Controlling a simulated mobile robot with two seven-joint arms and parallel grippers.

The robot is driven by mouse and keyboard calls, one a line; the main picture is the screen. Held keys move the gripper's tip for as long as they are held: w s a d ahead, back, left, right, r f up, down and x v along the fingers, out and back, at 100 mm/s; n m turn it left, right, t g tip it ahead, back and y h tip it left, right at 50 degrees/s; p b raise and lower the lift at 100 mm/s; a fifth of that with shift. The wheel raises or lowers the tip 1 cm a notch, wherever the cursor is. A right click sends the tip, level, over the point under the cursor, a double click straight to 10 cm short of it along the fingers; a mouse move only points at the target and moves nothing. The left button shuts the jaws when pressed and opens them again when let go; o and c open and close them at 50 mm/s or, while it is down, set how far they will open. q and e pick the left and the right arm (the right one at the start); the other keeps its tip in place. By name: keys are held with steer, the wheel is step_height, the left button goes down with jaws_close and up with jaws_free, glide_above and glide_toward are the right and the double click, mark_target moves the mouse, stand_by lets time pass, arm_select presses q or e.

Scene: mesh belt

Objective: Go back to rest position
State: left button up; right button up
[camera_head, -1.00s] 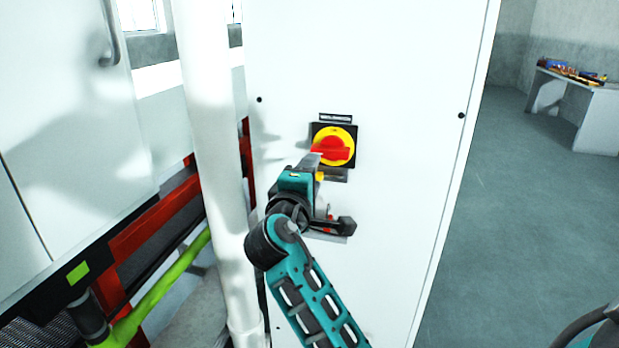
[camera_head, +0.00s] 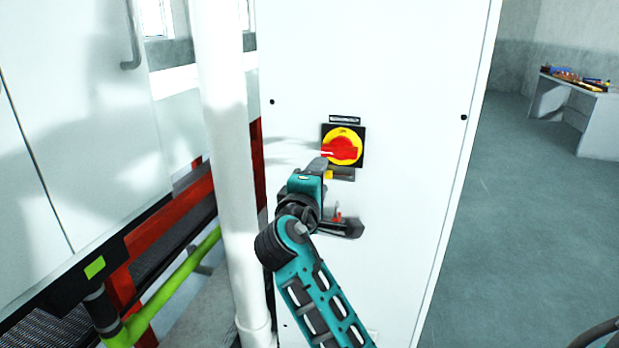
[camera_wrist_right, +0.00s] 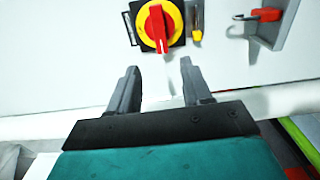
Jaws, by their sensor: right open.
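My right gripper (camera_head: 321,166) is in front of the white cabinet, just below and left of the rotary switch (camera_head: 354,134) in the head view. The switch has a red handle on a yellow disc and black plate; the handle lies horizontal in the head view. In the right wrist view my right gripper (camera_wrist_right: 160,88) is open, its fingers apart with nothing between them. The switch (camera_wrist_right: 176,20) shows beyond the fingertips, with a visible gap. My left gripper is not in view.
A yellow piece (camera_head: 330,175) is below the switch, above a grey bracket (camera_head: 350,228) with a red part. A white pipe (camera_head: 228,150) stands close left of my arm. A red frame (camera_head: 168,222) and green tube (camera_head: 170,290) are farther left. The floor (camera_head: 520,210) at right is clear.

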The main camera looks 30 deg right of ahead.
steer(key=s+a+f+y, duration=0.3)
steer(key=a+f+y, duration=0.15)
steer(key=f, duration=0.65)
steer(key=s+a+f+y, duration=0.3)
steer(key=a+f+y, duration=0.15)
steer(key=f, duration=0.65)
steer(key=s+a+f+m+y, duration=0.3)
steer(key=s+f, duration=0.2)
steer(key=s, duration=0.3)
steer(key=s+a+f+m+g+y, duration=0.1)
steer(key=s+a+f+m+y, duration=0.2)
steer(key=s+f, duration=0.3)
steer(key=shift+s+a+f+y, duration=0.2)
steer(key=shift+s+y, duration=0.1)
steer(key=shift+s, duration=0.95)
steer(key=shift+c, duration=0.3)
steer(key=shift+c, duration=0.3)
